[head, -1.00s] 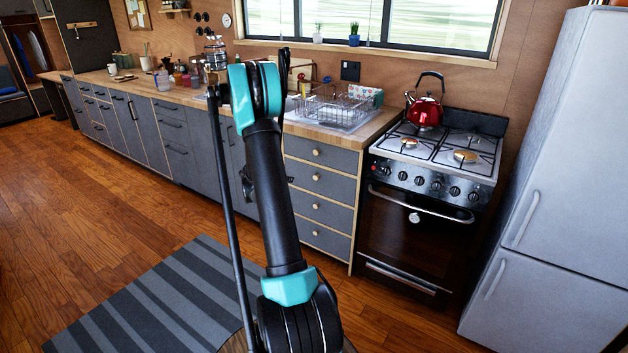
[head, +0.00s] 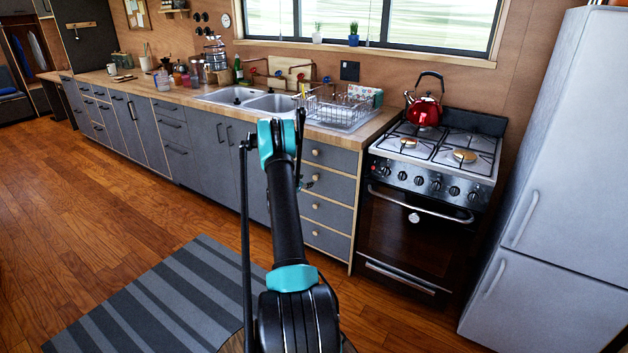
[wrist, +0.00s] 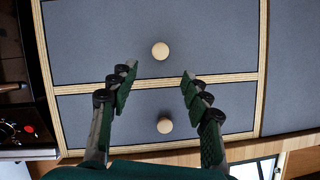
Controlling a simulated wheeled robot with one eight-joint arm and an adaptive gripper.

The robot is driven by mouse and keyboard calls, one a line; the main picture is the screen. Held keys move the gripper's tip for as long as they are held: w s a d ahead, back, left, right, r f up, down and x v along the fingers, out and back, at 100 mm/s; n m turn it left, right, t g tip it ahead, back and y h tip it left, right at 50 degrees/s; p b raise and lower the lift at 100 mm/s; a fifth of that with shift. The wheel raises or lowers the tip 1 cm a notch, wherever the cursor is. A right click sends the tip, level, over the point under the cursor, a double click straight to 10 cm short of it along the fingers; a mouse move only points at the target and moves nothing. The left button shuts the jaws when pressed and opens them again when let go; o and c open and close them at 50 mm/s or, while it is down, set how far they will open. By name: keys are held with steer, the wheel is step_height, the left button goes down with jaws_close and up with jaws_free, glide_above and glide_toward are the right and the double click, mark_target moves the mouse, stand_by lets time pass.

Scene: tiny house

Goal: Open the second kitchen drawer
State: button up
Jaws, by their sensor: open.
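The kitchen drawer stack stands left of the stove, with several grey fronts and round wooden knobs. The second drawer (head: 336,187) from the top looks shut. The wrist view is upside down, with the countertop at the bottom. There the second drawer (wrist: 90,45) lies above the top drawer (wrist: 80,118). Its knob (wrist: 160,50) sits centred just beyond my open, empty gripper (wrist: 159,72). The fingertips are on either side of the line to this knob and do not touch it. The top drawer's knob (wrist: 165,125) shows between the fingers. In the head view my arm mostly hides the gripper.
The stove (head: 415,220) with a red kettle (head: 424,110) stands right of the drawers, then a fridge (head: 540,180). The countertop (head: 372,134) holds a dish rack (head: 338,108). A striped rug (head: 160,300) lies on the open floor at left.

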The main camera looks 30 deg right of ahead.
mark_target(315, 178)
steer(key=x, duration=1)
steer(key=shift+w+d, duration=0.1)
steer(key=shift+d, duration=0.15)
steer(key=shift+c, duration=0.3)
jaws_close()
